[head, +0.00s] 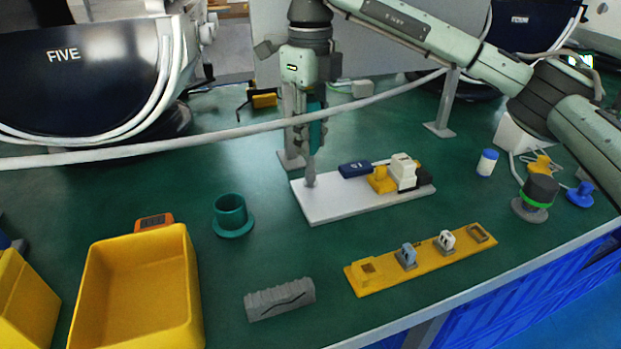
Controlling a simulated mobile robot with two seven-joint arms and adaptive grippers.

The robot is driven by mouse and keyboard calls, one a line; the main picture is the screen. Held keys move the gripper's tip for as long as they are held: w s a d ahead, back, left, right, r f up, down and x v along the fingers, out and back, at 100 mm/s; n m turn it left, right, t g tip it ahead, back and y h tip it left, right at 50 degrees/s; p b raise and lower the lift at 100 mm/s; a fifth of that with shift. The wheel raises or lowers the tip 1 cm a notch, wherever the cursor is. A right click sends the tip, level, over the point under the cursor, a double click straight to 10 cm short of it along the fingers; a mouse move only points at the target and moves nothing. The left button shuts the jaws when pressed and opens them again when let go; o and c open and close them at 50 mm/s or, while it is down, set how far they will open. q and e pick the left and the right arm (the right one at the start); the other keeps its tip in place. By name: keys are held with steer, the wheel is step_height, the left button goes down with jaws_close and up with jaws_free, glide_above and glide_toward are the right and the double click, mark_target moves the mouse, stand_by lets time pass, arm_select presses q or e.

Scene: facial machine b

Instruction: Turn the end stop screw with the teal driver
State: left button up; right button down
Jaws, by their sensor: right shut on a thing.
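My right gripper (306,105) is shut on the teal driver (315,130) and holds it upright, handle partly covered by the fingers. The driver points down at the left end of the white base plate (345,206). A small grey post (310,179) stands there, directly under the driver; it seems to be the end stop screw. The driver's tip and the screw head are too small to tell whether they touch. On the plate's right part sit a dark blue block (354,169), a yellow piece (381,180) and a white block (403,171). My left gripper is not in view.
A yellow bin (190,290), a teal cup holder (232,217) and a grey ridged block (279,299) stand at left and front. A yellow rack (425,264) lies in front of the plate.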

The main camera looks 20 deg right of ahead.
steer(key=shift+r, duration=0.45)
steer(key=n, duration=0.7)
steer(key=shift+n, duration=0.3)
steer(key=n, duration=0.7)
steer(key=shift+f, duration=0.15)
steer(key=shift+f+b, duration=0.35)
steer(key=shift+f, duration=0.3)
steer(key=shift+r, duration=0.1)
